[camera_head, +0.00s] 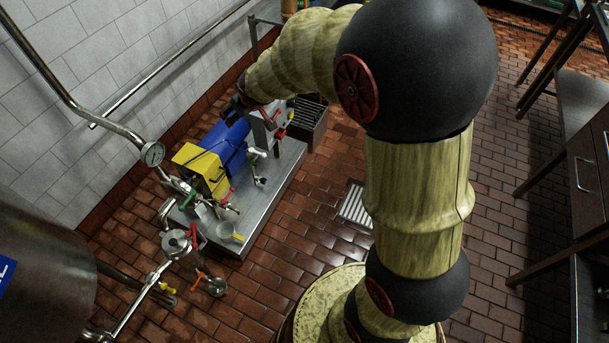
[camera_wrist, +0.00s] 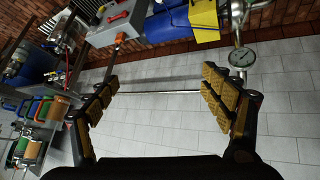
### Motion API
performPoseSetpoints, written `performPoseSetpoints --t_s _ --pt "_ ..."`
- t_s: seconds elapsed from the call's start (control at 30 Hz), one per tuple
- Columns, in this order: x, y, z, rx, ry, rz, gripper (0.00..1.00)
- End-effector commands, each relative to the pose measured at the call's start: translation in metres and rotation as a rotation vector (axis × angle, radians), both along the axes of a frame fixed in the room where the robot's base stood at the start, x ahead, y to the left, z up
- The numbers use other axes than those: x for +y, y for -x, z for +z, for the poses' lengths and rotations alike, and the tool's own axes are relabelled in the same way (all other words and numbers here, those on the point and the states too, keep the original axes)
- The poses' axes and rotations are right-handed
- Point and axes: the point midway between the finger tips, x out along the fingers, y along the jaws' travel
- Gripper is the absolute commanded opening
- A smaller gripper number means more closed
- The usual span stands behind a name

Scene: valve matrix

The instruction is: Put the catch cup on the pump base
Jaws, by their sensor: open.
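The pump base (camera_head: 277,198) is a flat grey metal platform on the brick floor in the head view. The blue and yellow pump (camera_head: 213,160) stands on it, and shows at the top of the wrist view (camera_wrist: 172,22).
Pipes and a gauge (camera_head: 152,154) run along the tiled wall at left. Valves (camera_head: 177,242) and a steel tank (camera_head: 45,265) stand at lower left. A grey box (camera_wrist: 118,24) is near the pump. Brick floor right of the base is mostly clear, with a drain grate (camera_head: 355,207).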

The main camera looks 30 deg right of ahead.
Motion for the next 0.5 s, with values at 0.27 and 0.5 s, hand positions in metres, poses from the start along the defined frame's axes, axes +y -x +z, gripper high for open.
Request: performPoseSetpoints --t_s 0.27,0.5 --pt "-0.005 0.122 0.08 0.069 -0.041 -0.09 0.82" --pt "-0.001 0.239 0.11 0.139 -0.094 -0.146 0.82"
